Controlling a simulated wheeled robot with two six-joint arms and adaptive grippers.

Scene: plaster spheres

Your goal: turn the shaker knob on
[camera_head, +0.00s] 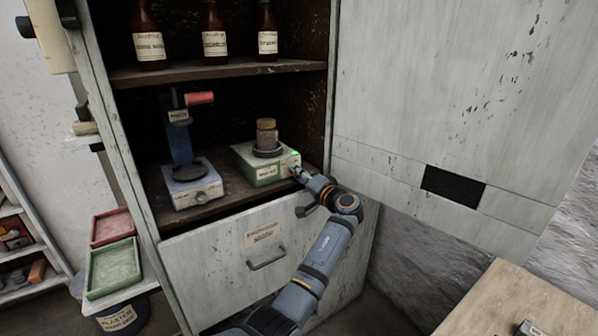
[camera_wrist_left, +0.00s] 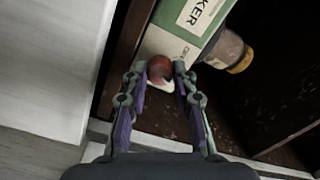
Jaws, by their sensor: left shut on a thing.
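The shaker (camera_head: 262,172) is a green and cream box on the cabinet's middle shelf, with a corked jar (camera_head: 266,135) on top. A small green light shows near its right front corner. In the left wrist view the shaker (camera_wrist_left: 168,40) lies at a slant, with part of its label readable. Its round red-brown knob (camera_wrist_left: 160,68) sits between my left fingertips. My left gripper (camera_head: 297,172) is at the shaker's right front, and it also shows in the left wrist view (camera_wrist_left: 160,76), closed around the knob. In the head view the gripper hides the knob. My right gripper is not in view.
A blue-grey device (camera_head: 193,188) with a red handle stands left of the shaker. Several brown bottles (camera_head: 214,35) stand on the shelf above. A drawer with a handle (camera_head: 267,260) is below. The open door (camera_head: 455,90) is at the right, and a wooden table (camera_head: 490,305) at lower right.

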